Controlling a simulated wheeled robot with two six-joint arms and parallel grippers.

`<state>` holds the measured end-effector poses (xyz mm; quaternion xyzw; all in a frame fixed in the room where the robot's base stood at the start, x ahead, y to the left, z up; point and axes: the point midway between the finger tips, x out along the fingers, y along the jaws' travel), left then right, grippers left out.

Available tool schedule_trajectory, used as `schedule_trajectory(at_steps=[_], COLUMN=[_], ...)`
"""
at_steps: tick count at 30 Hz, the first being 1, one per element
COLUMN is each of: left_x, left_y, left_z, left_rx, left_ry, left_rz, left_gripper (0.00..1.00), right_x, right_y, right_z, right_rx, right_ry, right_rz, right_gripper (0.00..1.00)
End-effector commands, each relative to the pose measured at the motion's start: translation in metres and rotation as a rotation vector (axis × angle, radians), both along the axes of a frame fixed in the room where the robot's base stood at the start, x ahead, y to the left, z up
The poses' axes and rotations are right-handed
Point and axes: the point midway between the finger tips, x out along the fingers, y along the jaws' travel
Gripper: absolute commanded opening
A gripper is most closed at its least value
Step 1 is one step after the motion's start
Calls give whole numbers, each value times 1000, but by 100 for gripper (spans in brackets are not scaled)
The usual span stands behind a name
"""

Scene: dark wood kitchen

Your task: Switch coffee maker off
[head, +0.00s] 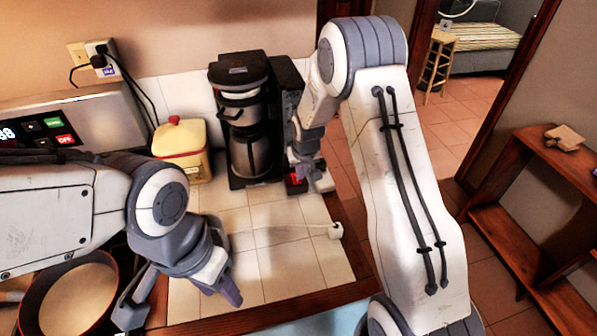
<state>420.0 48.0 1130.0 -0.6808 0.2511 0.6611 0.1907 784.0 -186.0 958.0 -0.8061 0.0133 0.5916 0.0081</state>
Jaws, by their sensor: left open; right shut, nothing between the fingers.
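The coffee maker (228,80) is black and silver and stands upright on the white tiled counter, with a metal carafe (250,152) in it. A small red patch (296,183) shows at its lower right, partly behind my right gripper; I cannot tell whether it is the lit switch. My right gripper (318,178) is shut and empty, pointing down beside the coffee maker's lower right side. I cannot tell whether it touches it. My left gripper (182,301) is open and empty above the near left part of the counter.
A yellow canister (182,150) with a red-knobbed lid stands left of the coffee maker. A pan (78,300) is at lower left. A small white-ended object (336,230) lies near the counter's right edge. Tiles in front are mostly clear.

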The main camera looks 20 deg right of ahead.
Motion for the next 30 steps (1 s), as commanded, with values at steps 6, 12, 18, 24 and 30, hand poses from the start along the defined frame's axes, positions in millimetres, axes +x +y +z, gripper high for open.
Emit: schedule_trajectory(at_steps=[6, 12, 18, 24, 30], left_x=[0, 0, 0, 0, 0], left_y=[0, 0, 0, 0, 0], left_z=[3, 25, 17, 7, 3], left_rx=[0, 0, 0, 0, 0], left_ry=[0, 0, 0, 0, 0], left_rz=[0, 1, 1, 1, 0], left_gripper=[50, 50, 50, 50, 50], right_x=[0, -1, -11, -25, -33], right_y=[0, 2, 3, 3, 3], right_z=[4, 33, 66, 105, 128], right_rx=[0, 0, 0, 0, 0], right_ry=[-2, -3, -7, -6, -3], right_rz=[0, 2, 2, 3, 3], right_gripper=[0, 0, 0, 0, 0])
